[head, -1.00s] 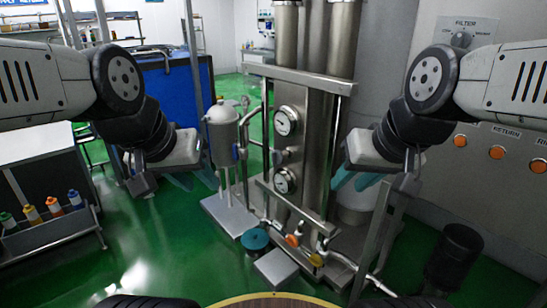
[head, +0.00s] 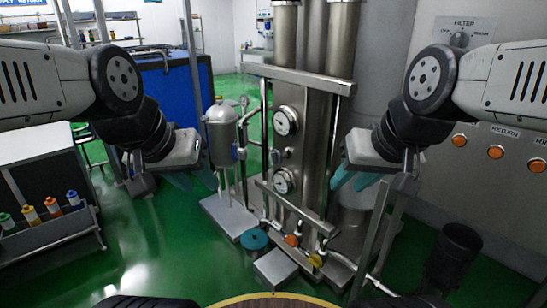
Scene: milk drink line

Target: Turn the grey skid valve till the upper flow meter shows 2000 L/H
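The steel skid with upright tubes (head: 316,140) stands in the middle of the head view. It carries an upper round dial (head: 286,121) and a lower round dial (head: 284,181); their readings are too small to make out. A small dark grey fitting (head: 276,157) sits between the dials, but I cannot tell whether it is the grey valve. My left gripper (head: 193,180) hangs left of the skid with its teal fingers apart. My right gripper (head: 354,180) hangs to the right of the dials with its teal fingers apart. Both are empty, and neither appears to hold any part of the skid.
Blue (head: 254,239), orange (head: 292,240) and yellow (head: 315,260) handwheels sit low on the skid. A small steel tank (head: 220,128) stands to its left. A grey panel with a filter knob (head: 459,39) stands at right.

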